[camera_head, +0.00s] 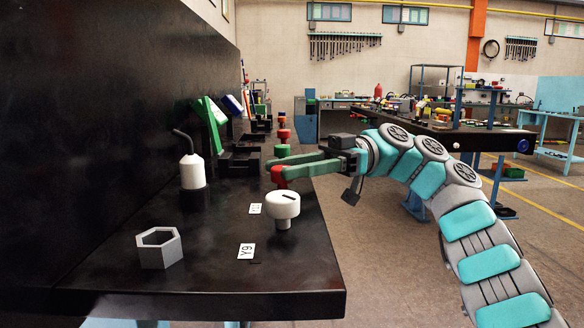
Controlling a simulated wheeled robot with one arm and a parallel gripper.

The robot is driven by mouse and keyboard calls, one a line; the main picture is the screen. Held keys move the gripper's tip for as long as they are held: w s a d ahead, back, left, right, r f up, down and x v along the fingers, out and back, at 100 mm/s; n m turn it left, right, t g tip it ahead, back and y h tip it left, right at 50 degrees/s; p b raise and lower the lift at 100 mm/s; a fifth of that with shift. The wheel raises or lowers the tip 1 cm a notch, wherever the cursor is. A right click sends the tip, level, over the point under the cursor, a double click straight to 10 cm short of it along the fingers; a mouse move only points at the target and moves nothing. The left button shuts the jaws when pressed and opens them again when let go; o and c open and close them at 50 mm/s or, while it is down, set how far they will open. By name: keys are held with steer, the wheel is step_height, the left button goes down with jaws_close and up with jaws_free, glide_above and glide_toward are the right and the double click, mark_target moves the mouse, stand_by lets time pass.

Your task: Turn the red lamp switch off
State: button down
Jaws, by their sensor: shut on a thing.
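A red knob-shaped switch (278,178) stands near the right edge of the black bench, just behind a white knob. My gripper (281,168) reaches in from the right with its green fingers at this red switch. The fingers are shut on it and cover part of it. Another red knob (283,134) stands farther back in the same row. I cannot tell any lamp's state from this view.
A green knob (282,151) stands just behind my fingers. Open floor lies right of the bench.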

steer(key=shift+w+a+n+g+h, duration=0.1)
steer(key=shift+n+g+h, duration=0.55)
steer(key=shift+g, duration=0.25)
stand_by(0.4)
steer(key=shift+c, duration=2.2)
jaws_free()
